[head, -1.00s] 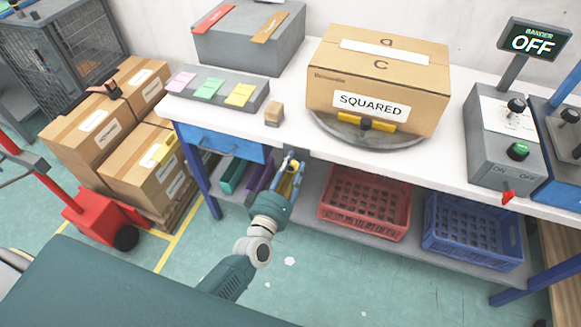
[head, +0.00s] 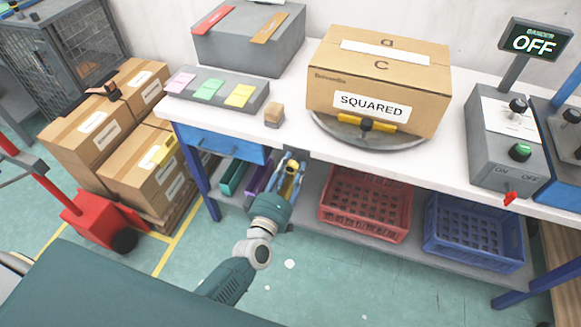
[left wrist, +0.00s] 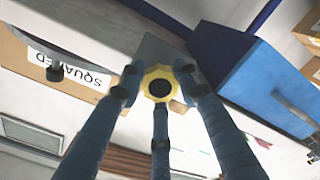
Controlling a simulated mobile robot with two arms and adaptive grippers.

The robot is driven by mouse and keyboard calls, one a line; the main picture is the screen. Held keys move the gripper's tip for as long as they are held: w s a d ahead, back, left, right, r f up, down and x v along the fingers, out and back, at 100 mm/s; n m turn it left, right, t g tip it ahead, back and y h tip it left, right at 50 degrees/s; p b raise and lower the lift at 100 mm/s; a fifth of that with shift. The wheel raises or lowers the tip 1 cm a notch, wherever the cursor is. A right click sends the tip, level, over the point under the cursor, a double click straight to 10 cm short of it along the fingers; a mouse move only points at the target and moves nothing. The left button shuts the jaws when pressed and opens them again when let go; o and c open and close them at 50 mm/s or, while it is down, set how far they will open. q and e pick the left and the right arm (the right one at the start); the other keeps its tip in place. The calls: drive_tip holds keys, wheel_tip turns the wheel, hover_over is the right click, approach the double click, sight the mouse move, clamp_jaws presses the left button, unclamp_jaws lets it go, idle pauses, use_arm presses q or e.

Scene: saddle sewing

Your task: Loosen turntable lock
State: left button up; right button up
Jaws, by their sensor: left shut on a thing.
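A yellow knob with a black centre (left wrist: 159,84) sits under the table's front edge, below a grey bracket. It also shows in the head view (head: 291,168). My left gripper (head: 288,178) is shut on this knob. In the left wrist view its blue fingers (left wrist: 158,92) close around the knob from several sides. The turntable (head: 330,137) on the table bears a cardboard box marked SQUARED (head: 420,75). A yellow bar with a black knob (head: 382,127) is at the turntable's front. My right gripper is not in view.
A blue drawer (head: 225,143) hangs left of the gripper. Red (head: 365,222) and blue (head: 470,245) crates stand on the lower shelf to the right. A small wooden block (head: 274,114) is on the white table. A control box (head: 490,140) stands at the right.

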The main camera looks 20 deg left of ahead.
use_arm(q)
drive_tip(key=shift+s+d+f, duration=0.15)
drive_tip(key=shift+s+f, duration=0.05)
drive_tip(key=shift+f, duration=0.2)
drive_tip(key=o, duration=1)
drive_tip(key=shift+o, duration=0.8)
drive_tip(key=shift+w+r, duration=0.1)
drive_tip(key=shift+r, duration=0.1)
drive_tip(key=s, duration=1.2)
drive_tip(key=shift+a, duration=0.2)
